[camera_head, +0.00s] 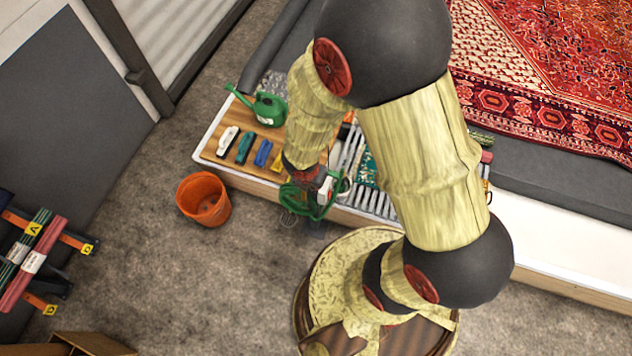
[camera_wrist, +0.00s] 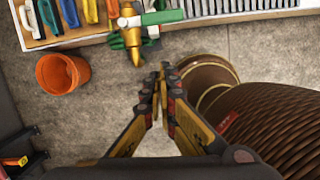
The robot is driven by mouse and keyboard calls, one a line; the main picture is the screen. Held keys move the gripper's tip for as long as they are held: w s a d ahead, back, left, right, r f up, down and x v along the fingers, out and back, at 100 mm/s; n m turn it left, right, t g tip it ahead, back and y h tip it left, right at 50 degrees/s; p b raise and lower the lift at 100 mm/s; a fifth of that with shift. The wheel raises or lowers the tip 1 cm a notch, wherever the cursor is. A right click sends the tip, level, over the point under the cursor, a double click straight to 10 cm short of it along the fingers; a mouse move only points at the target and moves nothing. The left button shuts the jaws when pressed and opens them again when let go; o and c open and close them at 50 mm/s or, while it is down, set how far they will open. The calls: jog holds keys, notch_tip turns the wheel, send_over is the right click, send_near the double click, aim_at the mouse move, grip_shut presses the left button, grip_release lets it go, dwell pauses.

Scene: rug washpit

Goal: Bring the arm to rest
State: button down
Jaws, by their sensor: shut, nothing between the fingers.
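My gripper (camera_wrist: 166,80) shows in the wrist view with its two fingers drawn together at the tips and nothing between them. It hangs above the grey floor (camera_wrist: 240,45), apart from the bench. In the head view my arm is bent, its upper part coming down on the right and its forearm on the left over the bench front. There the gripper itself is mostly hidden and hard to make out. A green and brass tool (camera_wrist: 132,35), perhaps a hose nozzle, lies at the bench edge just beyond the fingertips in the wrist view.
A low bench (camera_head: 216,147) holds several brushes and a green watering can (camera_head: 266,108). An orange bucket (camera_head: 204,199) stands on the floor in front. A red patterned rug (camera_head: 560,70) lies at the upper right. Rolled pieces (camera_head: 35,250) lie at the left. Floor between is clear.

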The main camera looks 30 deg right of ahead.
jog(key=shift+p+v, duration=0.35)
jog(key=shift+v, duration=0.6)
jog(key=s+d+r+m+g+h, duration=0.1)
jog(key=s+d+r+m, duration=0.1)
jog(key=r+m, duration=0.35)
jog(key=s+d+r+m+g, duration=0.1)
jog(key=s+r+m, duration=0.1)
jog(key=m, duration=0.6)
jog(key=s+a+r+m+t+y+b, duration=0.1)
jog(key=r+m+t, duration=0.1)
jog(key=r+m, duration=0.2)
jog(key=s+r+m+t+y+b, duration=0.1)
jog(key=r+m, duration=0.3)
jog(key=r, duration=0.7)
jog(key=s+a+r+m+t+y+b, duration=0.1)
jog(key=r+m, duration=0.3)
jog(key=r, duration=0.4)
jog(key=shift+s+a+t+b, duration=0.15)
jog(key=shift+a+t+b, duration=0.2)
jog(key=shift+t+b, duration=0.4)
